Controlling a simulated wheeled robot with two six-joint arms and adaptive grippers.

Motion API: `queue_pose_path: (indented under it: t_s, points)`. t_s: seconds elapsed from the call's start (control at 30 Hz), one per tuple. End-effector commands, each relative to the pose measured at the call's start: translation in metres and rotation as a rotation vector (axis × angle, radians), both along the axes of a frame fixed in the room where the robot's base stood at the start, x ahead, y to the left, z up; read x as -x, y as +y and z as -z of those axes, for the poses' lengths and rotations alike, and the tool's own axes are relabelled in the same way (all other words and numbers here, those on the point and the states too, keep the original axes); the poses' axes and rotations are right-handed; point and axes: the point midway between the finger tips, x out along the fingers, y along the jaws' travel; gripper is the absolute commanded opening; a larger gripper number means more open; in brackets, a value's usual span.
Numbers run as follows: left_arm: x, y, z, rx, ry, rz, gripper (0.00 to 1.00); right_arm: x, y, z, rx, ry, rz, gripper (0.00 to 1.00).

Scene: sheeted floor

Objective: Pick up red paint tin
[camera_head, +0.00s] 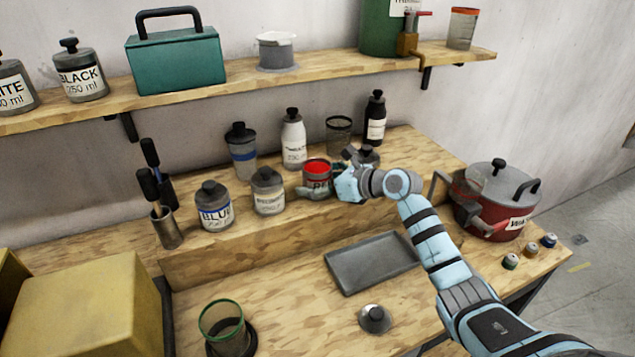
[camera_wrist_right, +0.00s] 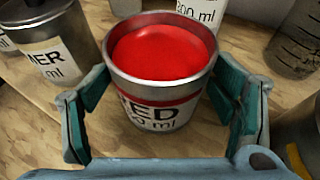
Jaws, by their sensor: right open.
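The red paint tin (camera_head: 317,173) stands open on the raised wooden step, full of red paint, with a label ending in "ED". It stands upright in the right wrist view (camera_wrist_right: 160,75). My right gripper (camera_head: 325,188) reaches in from the right. In the wrist view its two fingers (camera_wrist_right: 165,110) are open on either side of the tin's near part, with small gaps showing between the pads and the tin. My left gripper is not in view.
A primer tin (camera_head: 268,192) stands just left of the red tin, and a blue tin (camera_head: 214,207) further left. A thinner bottle (camera_head: 294,142) and a mesh cup (camera_head: 339,135) stand behind. A grey tray (camera_head: 371,264) and a loose lid (camera_head: 375,319) lie in front.

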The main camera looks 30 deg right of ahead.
Motion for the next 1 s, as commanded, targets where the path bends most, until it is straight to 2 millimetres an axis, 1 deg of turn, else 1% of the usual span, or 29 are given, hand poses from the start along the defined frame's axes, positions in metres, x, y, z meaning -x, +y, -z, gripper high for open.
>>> queue_pose_path:
  t_s: [0.07,0.2,0.23,0.57,0.6,0.63,0.87,0.93,1.0]
  points:
    - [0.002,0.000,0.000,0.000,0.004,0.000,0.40,-0.003,0.002,0.002,0.000,0.000,0.000,0.79]
    - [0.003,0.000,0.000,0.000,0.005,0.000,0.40,-0.003,0.001,0.001,0.001,0.001,0.000,0.79]
    - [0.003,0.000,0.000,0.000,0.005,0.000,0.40,-0.003,0.001,0.001,0.001,0.001,0.000,0.76]
    - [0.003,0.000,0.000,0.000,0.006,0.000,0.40,-0.002,0.001,0.001,0.001,0.000,0.000,0.23]
    - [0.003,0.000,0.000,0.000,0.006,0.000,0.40,-0.002,0.001,0.001,0.001,0.000,0.000,0.16]
    - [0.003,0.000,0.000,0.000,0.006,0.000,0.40,-0.003,0.001,0.000,0.000,-0.002,0.001,0.14]
    - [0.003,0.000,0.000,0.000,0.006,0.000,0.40,-0.003,0.001,-0.003,0.001,-0.003,0.000,0.14]
    - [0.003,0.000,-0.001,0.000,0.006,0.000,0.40,-0.003,0.001,-0.012,0.002,-0.004,0.000,0.14]
    - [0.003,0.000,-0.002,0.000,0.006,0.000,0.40,-0.003,0.001,-0.028,0.003,-0.007,0.000,0.14]
